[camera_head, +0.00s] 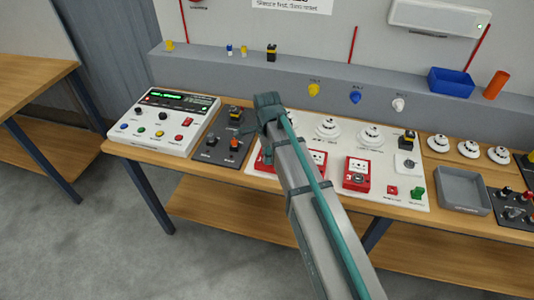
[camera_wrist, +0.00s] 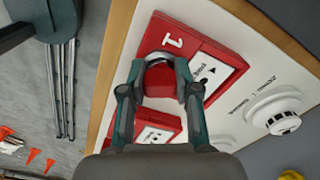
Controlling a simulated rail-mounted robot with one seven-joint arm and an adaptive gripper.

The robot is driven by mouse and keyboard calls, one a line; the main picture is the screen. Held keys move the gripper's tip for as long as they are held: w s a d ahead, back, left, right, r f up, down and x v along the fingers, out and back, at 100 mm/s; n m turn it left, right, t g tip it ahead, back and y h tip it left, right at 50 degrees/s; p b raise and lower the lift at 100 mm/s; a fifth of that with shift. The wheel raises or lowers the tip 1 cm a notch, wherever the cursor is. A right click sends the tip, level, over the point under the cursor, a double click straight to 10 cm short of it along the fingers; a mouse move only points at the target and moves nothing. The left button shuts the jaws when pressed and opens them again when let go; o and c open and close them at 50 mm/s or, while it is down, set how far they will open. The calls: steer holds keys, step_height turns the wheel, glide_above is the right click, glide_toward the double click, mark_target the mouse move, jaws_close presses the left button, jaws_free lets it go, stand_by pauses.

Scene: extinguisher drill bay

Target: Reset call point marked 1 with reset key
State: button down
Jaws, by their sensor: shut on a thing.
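The red call point marked 1 (camera_wrist: 178,38) lies in the upper middle of the wrist view, with a white press panel facing up. In the head view, it seems to be the leftmost red call point (camera_head: 262,166), mostly behind my arm. My gripper (camera_wrist: 160,90) is over its near edge, shut on a small red and grey piece (camera_wrist: 160,80), apparently the reset key. The piece overlaps the call point in the picture; I cannot tell whether it touches or is inserted.
Another red call point (camera_wrist: 155,127) is below in the wrist view, partly behind my gripper. A white smoke detector (camera_wrist: 275,115) is to the right. In the head view a third call point (camera_head: 357,174), a grey tray (camera_head: 464,207) and a control panel (camera_head: 163,118) share the bench.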

steer(key=shift+m, duration=1.3)
steer(key=shift+n+p, duration=0.45)
steer(key=shift+n, duration=0.65)
steer(key=shift+n, duration=1.1)
